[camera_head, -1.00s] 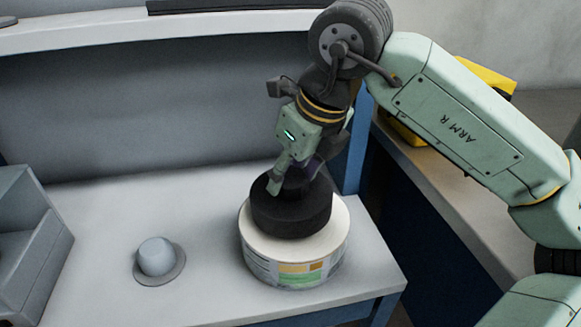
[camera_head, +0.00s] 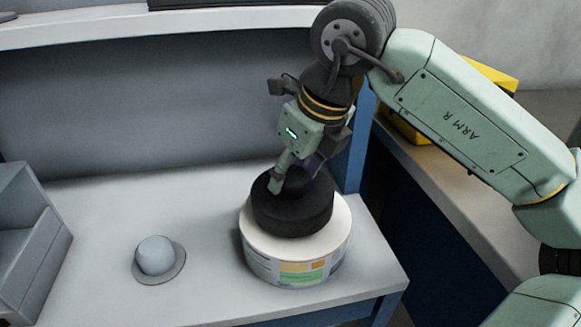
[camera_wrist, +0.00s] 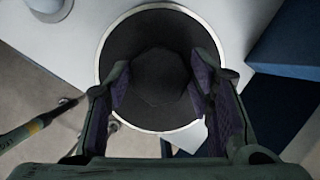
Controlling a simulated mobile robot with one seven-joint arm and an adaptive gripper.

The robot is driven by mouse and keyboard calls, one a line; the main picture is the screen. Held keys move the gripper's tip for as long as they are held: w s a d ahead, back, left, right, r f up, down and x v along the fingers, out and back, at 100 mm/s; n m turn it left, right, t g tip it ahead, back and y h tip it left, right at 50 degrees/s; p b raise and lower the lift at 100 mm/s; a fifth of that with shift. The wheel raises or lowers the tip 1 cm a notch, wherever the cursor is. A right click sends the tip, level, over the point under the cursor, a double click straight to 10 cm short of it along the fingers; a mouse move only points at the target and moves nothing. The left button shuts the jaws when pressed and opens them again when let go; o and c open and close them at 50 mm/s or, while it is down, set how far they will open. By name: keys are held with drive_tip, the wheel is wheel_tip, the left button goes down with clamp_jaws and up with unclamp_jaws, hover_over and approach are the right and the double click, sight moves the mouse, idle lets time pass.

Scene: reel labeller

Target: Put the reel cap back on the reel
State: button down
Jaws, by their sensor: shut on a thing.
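The reel (camera_head: 295,268) is a white roll with a printed label on its side, standing on the grey table. The black round reel cap (camera_head: 292,213) sits on top of the reel, roughly centred. In the wrist view the cap (camera_wrist: 150,40) lies inside the reel's pale rim (camera_wrist: 97,68). My gripper (camera_head: 288,186) comes down from above and is shut on the raised knob in the middle of the cap. In the wrist view its two fingers (camera_wrist: 158,86) flank the knob. The cap's underside and its fit on the reel are hidden.
A grey domed knob on a flat disc (camera_head: 156,257) stands on the table left of the reel. A grey bin (camera_head: 30,225) is at the left edge. The table (camera_head: 100,215) is clear between them. A blue post stands behind the reel, and a yellow object (camera_head: 488,75) lies beyond my arm.

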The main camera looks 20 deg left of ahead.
drive_tip(key=shift+w+d+f, duration=0.15)
drive_tip(key=shift+d+f, duration=0.05)
drive_tip(key=shift+f, duration=0.3)
drive_tip(key=shift+w+d+f, duration=0.15)
drive_tip(key=shift+d+f, duration=0.05)
drive_tip(key=shift+f, duration=0.3)
drive_tip(key=c, duration=0.7)
unclamp_jaws()
drive_tip(key=v, duration=0.5)
drive_tip(key=a+v, duration=0.1)
drive_tip(key=v, duration=0.2)
drive_tip(key=shift+s+d+r, duration=0.1)
drive_tip(key=shift+s+r, duration=0.25)
drive_tip(key=shift+r, duration=0.55)
